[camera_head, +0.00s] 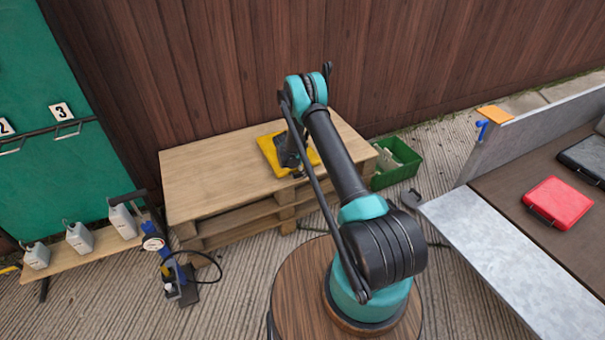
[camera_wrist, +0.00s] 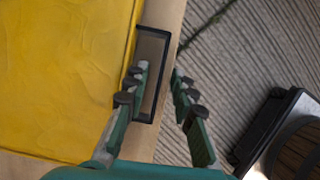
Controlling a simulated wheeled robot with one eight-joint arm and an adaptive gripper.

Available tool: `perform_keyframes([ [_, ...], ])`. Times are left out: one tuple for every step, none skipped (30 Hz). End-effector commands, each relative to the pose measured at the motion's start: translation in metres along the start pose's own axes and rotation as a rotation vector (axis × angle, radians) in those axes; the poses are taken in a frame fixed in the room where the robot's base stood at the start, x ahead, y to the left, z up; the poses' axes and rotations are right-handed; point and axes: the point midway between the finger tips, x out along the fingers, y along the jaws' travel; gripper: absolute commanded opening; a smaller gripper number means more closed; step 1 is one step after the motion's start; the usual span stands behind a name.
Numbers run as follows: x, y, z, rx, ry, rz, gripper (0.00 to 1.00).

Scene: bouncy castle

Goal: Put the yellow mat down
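The yellow mat (camera_head: 267,150) is a flat yellow slab lying on the top of the wooden pallet table (camera_head: 210,185), near its front edge. In the wrist view the mat (camera_wrist: 60,75) fills the left side, and a black rectangular handle (camera_wrist: 152,42) sticks out from its edge over the table's rim. My gripper (camera_wrist: 159,74) is open, its two fingers apart. One finger shows over the handle's opening and the other just outside its outer bar. I cannot tell whether either finger touches the bar. In the head view my arm hides part of the mat.
A green crate (camera_head: 396,172) stands on the ground right of the pallet table. A low plank with grey canisters (camera_head: 79,238) and a pump (camera_head: 176,280) are at the left. A wooden wall is behind.

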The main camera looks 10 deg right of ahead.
Motion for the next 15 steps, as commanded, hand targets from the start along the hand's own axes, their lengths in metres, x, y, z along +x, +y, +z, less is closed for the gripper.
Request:
perform_keyframes([
  [0.0,0.0,0.0,0.0,0.0,0.0,0.26],
  [0.0,0.0,0.0,0.0,0.0,0.0,0.26],
  [0.0,0.0,0.0,0.0,0.0,0.0,0.26],
  [0.0,0.0,0.0,0.0,0.0,0.0,0.26],
  [0.0,0.0,0.0,0.0,0.0,0.0,0.26],
  [0.0,0.0,0.0,0.0,0.0,0.0,0.26],
  [-0.001,0.0,0.0,0.0,0.0,0.0,0.26],
  [-0.002,0.0,0.0,0.0,0.0,0.0,0.26],
  [-0.003,0.0,0.0,0.0,0.0,0.0,0.26],
  [-0.006,0.0,0.0,0.0,0.0,0.0,0.26],
  [-0.008,0.0,0.0,-0.001,0.0,0.0,0.26],
  [-0.013,0.001,0.0,-0.001,0.0,0.001,0.26],
  [-0.017,0.001,0.0,-0.001,0.0,0.001,0.26],
  [-0.022,0.001,0.0,-0.001,0.0,0.001,0.26],
  [-0.029,0.0,0.0,-0.001,0.0,0.001,0.26],
])
